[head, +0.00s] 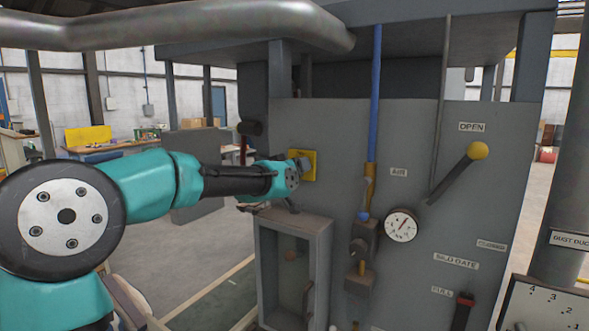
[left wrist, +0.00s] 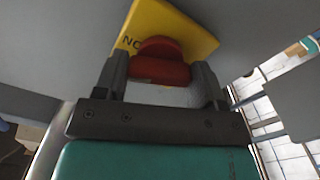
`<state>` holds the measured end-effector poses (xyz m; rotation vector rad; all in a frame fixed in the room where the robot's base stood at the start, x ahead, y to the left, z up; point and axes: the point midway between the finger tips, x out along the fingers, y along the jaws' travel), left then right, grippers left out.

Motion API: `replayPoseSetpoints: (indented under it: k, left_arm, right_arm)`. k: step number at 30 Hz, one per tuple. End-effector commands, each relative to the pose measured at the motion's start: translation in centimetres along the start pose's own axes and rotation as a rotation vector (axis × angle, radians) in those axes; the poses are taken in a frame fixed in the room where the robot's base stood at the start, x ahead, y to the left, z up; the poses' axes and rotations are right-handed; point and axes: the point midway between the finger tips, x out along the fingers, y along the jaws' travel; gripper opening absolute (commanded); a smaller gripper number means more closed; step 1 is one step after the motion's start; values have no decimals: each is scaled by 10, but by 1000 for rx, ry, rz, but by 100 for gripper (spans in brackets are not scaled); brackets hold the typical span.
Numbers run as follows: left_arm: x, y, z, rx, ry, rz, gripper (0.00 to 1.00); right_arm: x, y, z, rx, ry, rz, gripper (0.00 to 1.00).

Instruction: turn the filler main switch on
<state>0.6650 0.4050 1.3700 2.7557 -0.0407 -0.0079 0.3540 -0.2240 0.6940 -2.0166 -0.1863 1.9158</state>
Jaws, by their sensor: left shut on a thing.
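The main switch is a red knob (left wrist: 165,66) on a yellow plate (left wrist: 190,33) with partly visible lettering, fixed to the grey filler panel. In the head view the yellow plate (head: 310,172) shows at the panel's left part, and the knob is hidden by my gripper. My left gripper (head: 297,166) reaches in from the left and is at the plate. In the left wrist view its two fingers (left wrist: 160,76) stand on either side of the red knob, shut on it. My right gripper is not in view.
A grey cabinet with a glass door (head: 304,270) sits below the switch. To the right are a blue-topped pipe (head: 375,100), a round gauge (head: 401,225) and a yellow-knobbed lever (head: 455,176) by the OPEN label. A large grey pipe (head: 190,25) runs overhead.

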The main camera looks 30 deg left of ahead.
Motion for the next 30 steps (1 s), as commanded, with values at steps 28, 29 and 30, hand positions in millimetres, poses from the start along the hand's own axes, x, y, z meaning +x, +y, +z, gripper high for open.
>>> replayPoseSetpoints:
  k: [28, 29, 30]
  left_arm:
    - [0, 0, 0, 403, 0, 0, 40]
    - [0, 0, 0, 403, 0, 0, 40]
    - [0, 0, 0, 403, -1, 0, 40]
  right_arm:
    - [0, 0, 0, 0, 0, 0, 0]
    - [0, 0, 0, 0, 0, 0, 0]
    - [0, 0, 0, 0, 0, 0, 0]
